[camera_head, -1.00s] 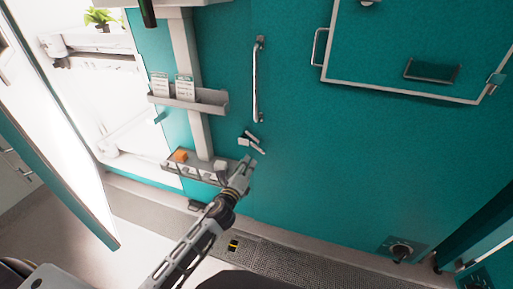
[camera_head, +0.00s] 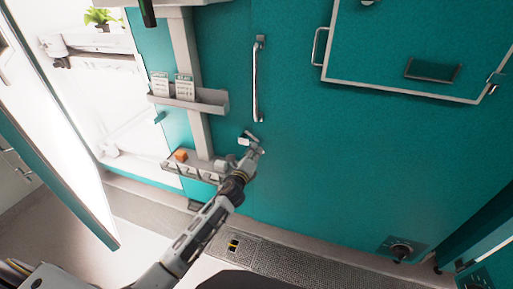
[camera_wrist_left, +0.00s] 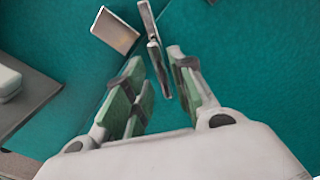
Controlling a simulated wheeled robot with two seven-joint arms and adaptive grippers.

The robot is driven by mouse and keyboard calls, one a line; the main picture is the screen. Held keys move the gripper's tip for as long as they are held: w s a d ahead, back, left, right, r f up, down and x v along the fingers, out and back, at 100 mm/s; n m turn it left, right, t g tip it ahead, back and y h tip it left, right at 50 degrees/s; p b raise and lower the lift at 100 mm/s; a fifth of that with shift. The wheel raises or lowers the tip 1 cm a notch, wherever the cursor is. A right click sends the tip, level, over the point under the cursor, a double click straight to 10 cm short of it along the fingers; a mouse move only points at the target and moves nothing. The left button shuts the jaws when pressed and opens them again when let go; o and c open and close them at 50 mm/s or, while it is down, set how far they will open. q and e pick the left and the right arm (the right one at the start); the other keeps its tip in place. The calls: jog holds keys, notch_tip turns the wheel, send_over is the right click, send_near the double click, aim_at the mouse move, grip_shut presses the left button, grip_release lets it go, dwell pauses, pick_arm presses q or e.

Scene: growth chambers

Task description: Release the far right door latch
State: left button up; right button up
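The door latch (camera_head: 250,137) is a small pale grey piece with a short lever, mounted on the teal door below the long vertical handle. In the left wrist view the latch lever (camera_wrist_left: 153,42) is a thin metal bar, with its far end ahead of the fingers and its near end reaching between them. A flat metal plate (camera_wrist_left: 115,31) is just left of it. My left gripper (camera_head: 258,152) is at the latch; in the wrist view its two green-padded fingers (camera_wrist_left: 165,85) are apart, one on each side of the lever. Contact cannot be told. My right gripper is not in view.
A vertical bar handle (camera_head: 257,80) is above the latch on the teal door (camera_head: 320,170). A shelf (camera_head: 200,100) with label cards and a lower rack (camera_head: 195,170) with an orange item are at left. An open chamber door (camera_head: 50,140) stands far left.

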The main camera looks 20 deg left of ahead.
aim_at(256, 140)
pick_arm(q)
jog(key=shift+w, duration=1.9)
grip_shut()
